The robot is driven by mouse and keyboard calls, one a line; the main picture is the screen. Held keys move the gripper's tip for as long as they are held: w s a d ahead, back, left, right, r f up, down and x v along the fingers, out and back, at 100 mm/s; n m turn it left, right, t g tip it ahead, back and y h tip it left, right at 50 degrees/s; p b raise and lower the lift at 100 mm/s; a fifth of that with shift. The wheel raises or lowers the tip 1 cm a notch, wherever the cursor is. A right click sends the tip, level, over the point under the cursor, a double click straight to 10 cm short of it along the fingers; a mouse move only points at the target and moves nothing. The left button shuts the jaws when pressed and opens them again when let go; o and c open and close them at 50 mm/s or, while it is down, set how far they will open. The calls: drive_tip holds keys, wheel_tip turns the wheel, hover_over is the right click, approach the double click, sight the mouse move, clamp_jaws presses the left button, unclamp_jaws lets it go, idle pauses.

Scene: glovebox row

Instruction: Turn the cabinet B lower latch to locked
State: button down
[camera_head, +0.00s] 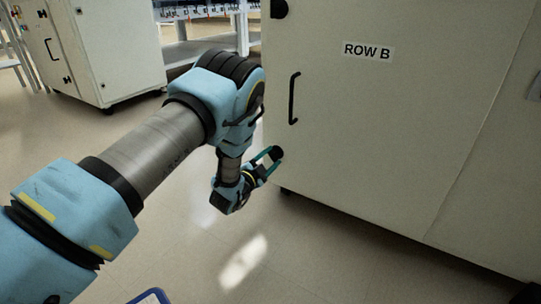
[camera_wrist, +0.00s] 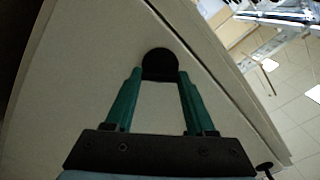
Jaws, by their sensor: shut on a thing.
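The cabinet labelled ROW B (camera_head: 440,95) fills the right of the head view, its door closed. Its lower latch (camera_head: 277,152) is a small black knob near the door's lower left edge. The latch shows as a dark round shape in the wrist view (camera_wrist: 158,61). My gripper (camera_head: 270,156) is at the latch, its green fingers (camera_wrist: 158,76) on either side of the knob and closed on it. The fingers hide part of the latch, and I cannot tell which way it is turned.
The upper latch (camera_head: 279,9) is a black knob at the door's top left. A black vertical handle (camera_head: 293,98) stands out from the door between the latches. Another pale cabinet (camera_head: 100,50) stands at the back left. Open floor (camera_head: 330,260) lies in front.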

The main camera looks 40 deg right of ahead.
drive_tip(key=m+p, duration=0.1)
drive_tip(key=m, duration=0.2)
drive_tip(key=shift+s+m, duration=0.1)
drive_tip(key=shift+m, duration=0.3)
drive_tip(key=shift+f+m+p, duration=0.1)
drive_tip(key=shift+m+p, duration=0.65)
drive_tip(key=shift+m, duration=1.25)
drive_tip(key=shift+c, duration=1.2)
unclamp_jaws()
drive_tip(key=shift+a, duration=0.1)
drive_tip(key=p+v, duration=0.4)
drive_tip(key=v, duration=0.6)
drive_tip(key=shift+a, duration=0.3)
